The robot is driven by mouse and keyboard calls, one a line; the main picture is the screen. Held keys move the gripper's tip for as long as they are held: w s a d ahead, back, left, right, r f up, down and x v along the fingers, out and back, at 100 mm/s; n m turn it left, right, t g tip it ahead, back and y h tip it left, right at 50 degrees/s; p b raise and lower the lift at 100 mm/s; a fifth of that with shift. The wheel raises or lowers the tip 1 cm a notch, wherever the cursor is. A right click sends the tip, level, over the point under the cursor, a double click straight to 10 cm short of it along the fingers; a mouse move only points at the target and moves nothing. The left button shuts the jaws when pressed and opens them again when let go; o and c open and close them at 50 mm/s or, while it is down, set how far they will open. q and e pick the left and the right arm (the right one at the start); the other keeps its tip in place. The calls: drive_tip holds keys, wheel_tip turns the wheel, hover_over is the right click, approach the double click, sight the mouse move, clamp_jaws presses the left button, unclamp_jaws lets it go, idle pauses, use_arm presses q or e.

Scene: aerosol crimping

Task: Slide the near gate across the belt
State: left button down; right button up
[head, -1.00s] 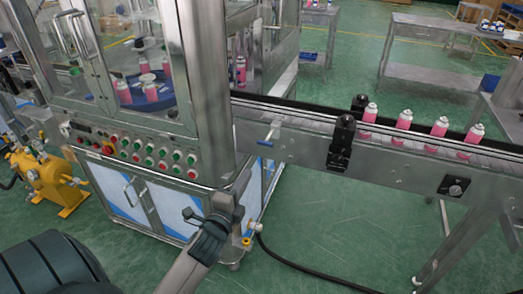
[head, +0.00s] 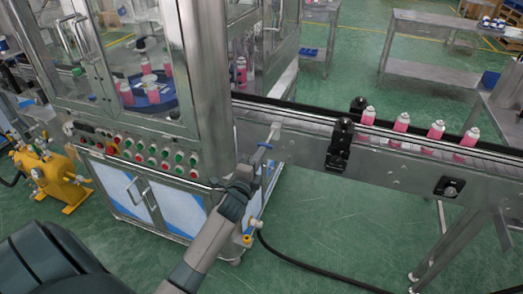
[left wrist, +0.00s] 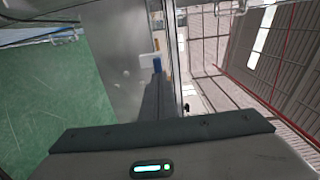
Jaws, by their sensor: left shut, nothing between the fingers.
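What looks like the near gate is a pale rod with a blue crossbar handle (head: 264,145), set in the near side wall of the belt (head: 305,150) beside the machine cabinet. In the left wrist view a white and blue piece (left wrist: 149,60), likely the same handle, sits just beyond my fingers. My left gripper (head: 262,171) is below the handle, in front of the conveyor side. It is shut and empty, and appears apart from the handle. Its dark fingers also show in the left wrist view (left wrist: 156,98). My right gripper is out of view.
Several pink cans (head: 400,125) stand on the belt to the right, past a black block (head: 340,145) on the near rail. The cabinet's button panel (head: 140,150) is left of my gripper. A dark hose (head: 310,272) lies on the green floor.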

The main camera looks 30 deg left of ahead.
sight(268, 140)
use_arm(q)
drive_tip(key=shift+w+a, duration=0.1)
drive_tip(key=shift+w, duration=0.5)
drive_tip(key=b+x, duration=0.2)
drive_tip(key=x, duration=0.4)
drive_tip(key=shift+w+a+f, duration=0.1)
drive_tip(key=shift+w+a, duration=0.15)
drive_tip(key=shift+r, duration=0.4)
drive_tip(key=shift+r, duration=0.1)
